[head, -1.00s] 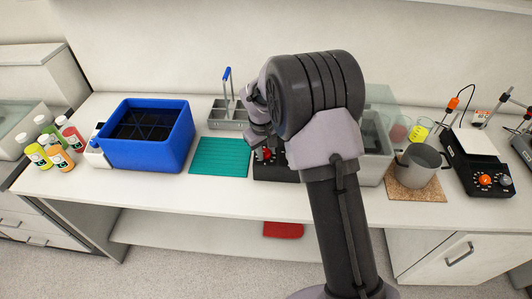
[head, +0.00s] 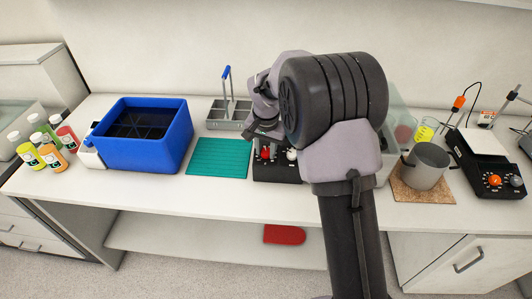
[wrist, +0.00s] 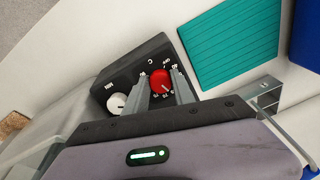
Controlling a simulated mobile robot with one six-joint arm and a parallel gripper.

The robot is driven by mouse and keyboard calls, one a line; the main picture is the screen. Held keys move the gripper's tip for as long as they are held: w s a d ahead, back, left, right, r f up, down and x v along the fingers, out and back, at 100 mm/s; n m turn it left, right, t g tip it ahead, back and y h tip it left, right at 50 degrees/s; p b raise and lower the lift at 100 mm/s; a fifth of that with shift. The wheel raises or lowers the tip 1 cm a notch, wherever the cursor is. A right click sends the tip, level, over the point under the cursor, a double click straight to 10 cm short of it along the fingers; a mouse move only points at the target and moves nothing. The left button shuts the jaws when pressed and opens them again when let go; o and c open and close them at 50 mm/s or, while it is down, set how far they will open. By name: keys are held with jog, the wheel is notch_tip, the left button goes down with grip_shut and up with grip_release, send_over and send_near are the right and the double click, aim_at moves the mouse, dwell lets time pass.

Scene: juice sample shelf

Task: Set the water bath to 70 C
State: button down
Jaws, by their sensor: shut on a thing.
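The water bath's black control box (head: 277,173) stands on the bench, right of the green mat. It carries a red temperature knob (head: 266,154) and a white knob (head: 292,155). In the wrist view the red knob (wrist: 160,82), marked C with numbers around it, sits between the fingers of my gripper (wrist: 160,88). The gripper is shut on the red knob. The white knob (wrist: 117,103), marked MIN, is left of the fingers and free. The exact setting cannot be read. My arm hides most of the bath's tank in the head view.
A green mat (head: 218,158) and a blue tub (head: 184,150) are to the left. A grey metal carrier (head: 216,117) stands behind. On the right are a pot (head: 426,168) on a cork mat (head: 408,194) and a black hotplate (head: 490,165). Several bottles stand far left.

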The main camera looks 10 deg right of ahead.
jog(key=m+b, duration=0.2)
jog(key=m, duration=0.4)
jog(key=shift+b, duration=0.4)
dwell(0.4)
jog(key=c, duration=1.1)
grip_release()
jog(key=shift+o, duration=0.2)
jog(key=shift+r, duration=0.1)
jog(key=s+r+p, duration=0.2)
jog(key=r, duration=0.6)
jog(key=s+r+p, duration=0.1)
jog(key=r+p, duration=0.2)
jog(key=r, duration=0.6)
jog(key=shift+s, duration=0.35)
